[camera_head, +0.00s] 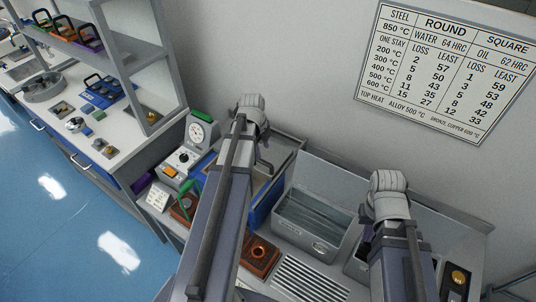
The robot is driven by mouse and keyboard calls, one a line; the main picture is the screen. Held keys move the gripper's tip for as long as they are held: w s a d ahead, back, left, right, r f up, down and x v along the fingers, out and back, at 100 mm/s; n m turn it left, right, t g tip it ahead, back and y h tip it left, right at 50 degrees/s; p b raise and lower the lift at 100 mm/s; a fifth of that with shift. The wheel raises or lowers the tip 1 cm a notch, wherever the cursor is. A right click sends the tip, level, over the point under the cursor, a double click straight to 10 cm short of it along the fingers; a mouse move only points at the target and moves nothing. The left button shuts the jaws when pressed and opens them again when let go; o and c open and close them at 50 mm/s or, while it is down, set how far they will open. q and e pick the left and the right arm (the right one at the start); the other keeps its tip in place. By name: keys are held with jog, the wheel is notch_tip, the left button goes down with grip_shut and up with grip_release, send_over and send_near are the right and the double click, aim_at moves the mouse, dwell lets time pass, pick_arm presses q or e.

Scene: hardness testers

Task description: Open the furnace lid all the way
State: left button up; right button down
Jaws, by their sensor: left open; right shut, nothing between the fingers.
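My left gripper (264,152) hangs from the wrist at the upper middle, open, in front of a blue-sided box with a grey rim (286,160). No object shows between its fingers. My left arm hides much of this box, and I cannot tell whether it is the furnace or where a lid sits. A grey instrument (184,158) with a round dial and an orange button stands to its left. My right gripper (364,224) is at the right, shut and empty, partly hidden by its own wrist, above a grey container (354,268).
An open grey metal tank (318,229) stands between my arms. A slotted grate (308,281) and a brown block with a hole (262,255) lie in front. Another brown block (182,208) has a green handle. A shelf unit (122,50) stands left; a wall chart (440,70) hangs behind.

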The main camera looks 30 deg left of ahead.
aim_at(264, 162)
pick_arm(q)
jog(key=shift+s, duration=0.15)
pick_arm(e)
jog(key=shift+s+f, duration=0.1)
jog(key=shift+s, duration=0.05)
pick_arm(q)
jog(key=f+b, duration=0.2)
jog(key=w+f+b, duration=0.1)
jog(key=f+b, duration=0.4)
jog(key=shift+w+f+b, duration=0.3)
jog(key=shift+b, duration=0.05)
pick_arm(e)
notch_tip(264, 162, down, 8)
jog(key=shift+r, duration=0.25)
pick_arm(q)
jog(key=shift+c, duration=0.2)
grip_shut()
dwell(0.3)
